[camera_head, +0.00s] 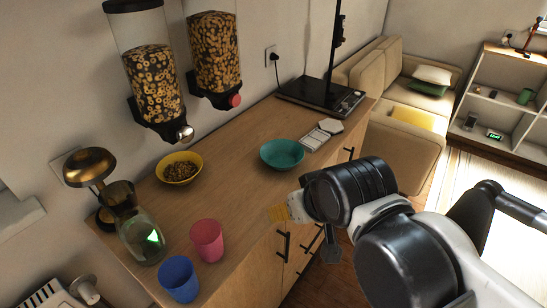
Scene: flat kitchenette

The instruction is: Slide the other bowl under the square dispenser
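A teal bowl (282,154) stands upright on the wooden counter and looks empty. It is right of and in front of the right dispenser (214,55), which has a red knob. A yellow bowl (180,168) holding cereal stands below the left dispenser (150,85), which has a silver knob. Both dispensers hold ring-shaped cereal. Which one is square is hard to tell. My gripper (305,231) is by the counter's front edge, nearer the camera than the teal bowl and apart from it. Its fingers look spread, with nothing seen between them; my wrist partly hides it.
A pink cup (207,240), a blue cup (179,279) and a glass jug (142,238) stand at the counter's near left. A black appliance (320,96) and white tiles (322,133) lie beyond the teal bowl. Counter between the bowls is clear.

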